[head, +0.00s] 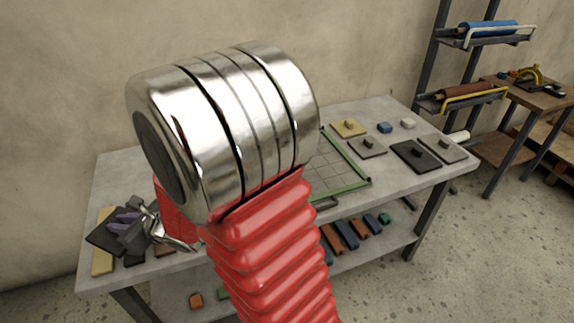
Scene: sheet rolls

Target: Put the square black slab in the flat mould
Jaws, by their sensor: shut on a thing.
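My gripper (125,222), with purple fingertips, is at the left end of the grey table. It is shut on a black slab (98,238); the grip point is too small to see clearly. The slab looks tilted in the view, and I cannot tell whether it is touching the table. A flat green-edged frame with a gridded floor (350,181) lies mid-table and may be the flat mould. My arm hides its left part. Another black slab with a knob (408,160) lies at the table's right.
A tan piece (102,262) lies by the held slab. Right of the frame are a tan knobbed slab (342,131), grey knobbed slabs (370,151), a blue block (384,127) and a white block (407,123). Several coloured blocks lie on the lower shelf (376,240). A roll rack (440,75) stands behind right.

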